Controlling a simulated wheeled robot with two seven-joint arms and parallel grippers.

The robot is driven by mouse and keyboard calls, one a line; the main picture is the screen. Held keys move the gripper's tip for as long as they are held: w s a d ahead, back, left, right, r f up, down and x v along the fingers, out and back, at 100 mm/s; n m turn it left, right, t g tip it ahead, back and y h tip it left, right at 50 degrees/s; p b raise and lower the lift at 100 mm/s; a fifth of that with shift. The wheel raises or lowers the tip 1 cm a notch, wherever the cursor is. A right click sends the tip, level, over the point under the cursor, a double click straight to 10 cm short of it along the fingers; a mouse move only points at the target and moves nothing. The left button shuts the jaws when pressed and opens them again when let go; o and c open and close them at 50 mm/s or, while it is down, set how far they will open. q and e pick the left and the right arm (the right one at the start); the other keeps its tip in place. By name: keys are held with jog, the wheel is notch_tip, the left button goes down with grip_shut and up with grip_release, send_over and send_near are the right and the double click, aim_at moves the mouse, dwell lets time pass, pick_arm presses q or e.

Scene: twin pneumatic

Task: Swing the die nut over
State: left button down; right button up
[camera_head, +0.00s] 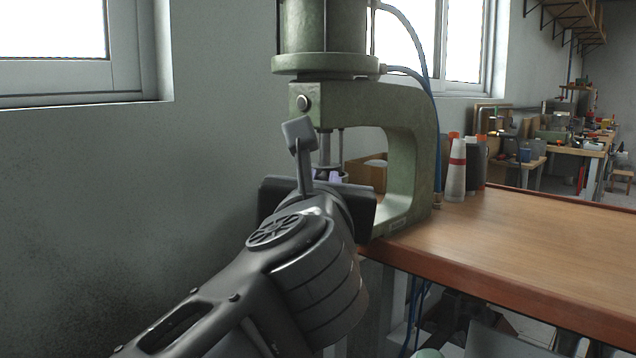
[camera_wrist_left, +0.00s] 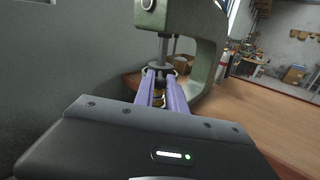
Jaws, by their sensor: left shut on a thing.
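The green C-shaped pneumatic press (camera_head: 412,112) stands at the left end of the wooden bench, and its frame also shows in the left wrist view (camera_wrist_left: 205,50). Its ram (camera_head: 324,148) hangs down inside the throat. My left gripper (camera_wrist_left: 160,88) reaches into the throat below the ram, its two purple fingers shut on a small dark and brassy piece (camera_wrist_left: 159,98), seemingly the die nut. In the head view my own wrist hides the piece and most of the fingers. A pale metal ring shows just beyond the fingertips. My right gripper is in neither view.
The bench top (camera_head: 520,240) is clear to the right of the press. Blue air hoses (camera_head: 437,130) run down the press's right side. A wall is close on the left.

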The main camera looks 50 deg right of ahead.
pick_arm(q)
jog(key=c, duration=1.5)
grip_release()
jog(key=shift+o, duration=0.2)
jog(key=v, duration=0.7)
jog(key=shift+s+a, duration=0.25)
